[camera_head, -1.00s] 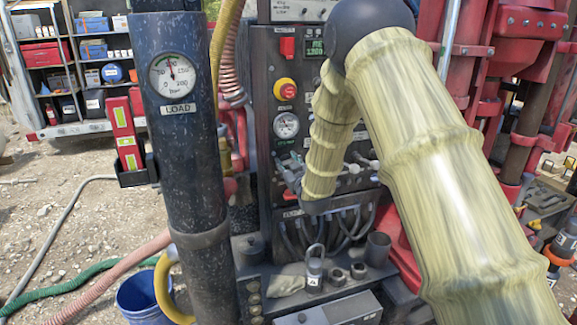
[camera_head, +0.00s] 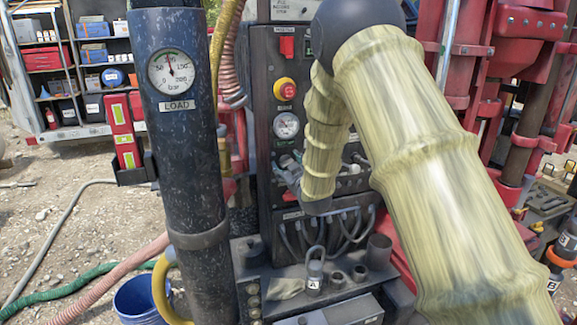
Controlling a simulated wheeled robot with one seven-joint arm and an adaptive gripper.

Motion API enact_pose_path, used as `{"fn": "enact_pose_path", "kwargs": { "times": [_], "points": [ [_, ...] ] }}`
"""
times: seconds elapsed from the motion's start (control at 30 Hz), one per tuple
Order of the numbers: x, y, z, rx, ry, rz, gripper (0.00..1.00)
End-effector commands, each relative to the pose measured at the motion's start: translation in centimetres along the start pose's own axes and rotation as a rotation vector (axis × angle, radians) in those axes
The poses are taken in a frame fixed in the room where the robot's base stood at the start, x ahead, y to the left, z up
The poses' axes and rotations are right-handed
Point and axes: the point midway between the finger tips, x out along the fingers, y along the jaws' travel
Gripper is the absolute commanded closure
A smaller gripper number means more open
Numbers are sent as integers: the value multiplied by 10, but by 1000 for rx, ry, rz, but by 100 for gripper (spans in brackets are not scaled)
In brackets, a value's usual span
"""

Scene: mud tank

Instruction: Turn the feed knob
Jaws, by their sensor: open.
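The dark control panel (camera_head: 262,100) stands upright in the middle of the view. I cannot make out which control is the feed knob; my own arm covers part of the panel. Small levers or knobs (camera_head: 355,170) show just right of my forearm, low on the panel. My gripper (camera_head: 284,166) is grey and small in the picture, left of the forearm's lower end and in front of the panel below the round gauge. It is open, with nothing seen between its fingers. I cannot tell whether it touches the panel.
A red and yellow stop button (camera_head: 284,89) and a pressure gauge (camera_head: 286,125) sit above the gripper. A thick dark post (camera_head: 190,215) with a load gauge stands left. Cables (camera_head: 340,230) and a padlock (camera_head: 314,277) are below. Red machinery (camera_head: 512,60) stands right.

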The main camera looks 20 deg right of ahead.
Motion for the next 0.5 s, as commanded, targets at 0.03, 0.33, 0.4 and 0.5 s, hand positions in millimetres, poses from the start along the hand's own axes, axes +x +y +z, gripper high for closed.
{"fn": "enact_pose_path", "kwargs": {
  "times": [0.03, 0.33, 0.4, 0.5],
  "points": [
    [-1, 0, 0, 0, 0, 0, 38],
    [-32, 0, 0, 1, 0, 0, 38],
    [-46, 0, 0, 1, -1, 0, 38],
    [-65, 0, 0, 1, -2, 0, 38]
  ]
}}
